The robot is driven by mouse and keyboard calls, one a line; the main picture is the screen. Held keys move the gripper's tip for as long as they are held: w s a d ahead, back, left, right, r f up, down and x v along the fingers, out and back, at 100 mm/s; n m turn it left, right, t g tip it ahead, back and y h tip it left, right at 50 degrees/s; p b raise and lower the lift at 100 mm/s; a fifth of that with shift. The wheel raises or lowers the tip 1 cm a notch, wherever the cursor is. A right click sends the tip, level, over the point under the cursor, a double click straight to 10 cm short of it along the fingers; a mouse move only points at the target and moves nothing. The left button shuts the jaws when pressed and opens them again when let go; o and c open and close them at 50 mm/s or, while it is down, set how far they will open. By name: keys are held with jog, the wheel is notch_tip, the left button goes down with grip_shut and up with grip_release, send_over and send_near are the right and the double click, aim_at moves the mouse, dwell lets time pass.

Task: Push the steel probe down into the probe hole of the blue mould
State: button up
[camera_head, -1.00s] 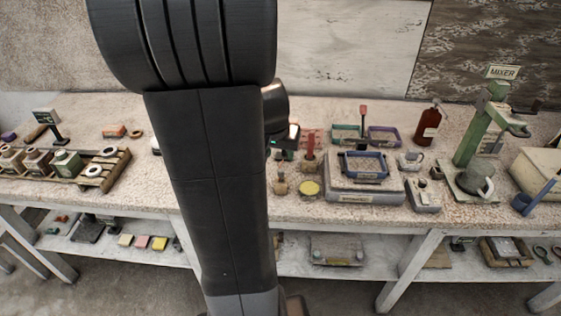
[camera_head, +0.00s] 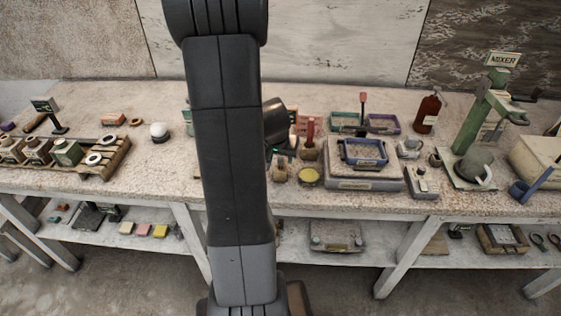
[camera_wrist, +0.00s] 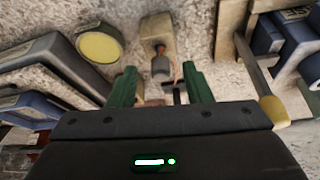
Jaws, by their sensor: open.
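In the wrist view my gripper (camera_wrist: 160,88) has its two green fingers apart. Between and just beyond the fingertips is a grey upright piece with a brown end (camera_wrist: 160,65), which may be the steel probe; it stands at a pale wooden block (camera_wrist: 155,28). I cannot tell whether the fingers touch it. Dark blue blocks (camera_wrist: 298,40) sit in a wooden rack at the right; one may be the blue mould, but no probe hole can be made out.
A round yellow-topped pot (camera_wrist: 100,46) is close to the left of the wooden block. In the head view a blue tray (camera_head: 366,163) sits on a grey machine (camera_head: 350,183) to the right. A rack of moulds (camera_head: 122,160) and a white sphere (camera_head: 159,132) stand to the left.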

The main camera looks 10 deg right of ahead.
aim_at(280, 167)
jog(key=shift+x, duration=1.35)
grip_shut()
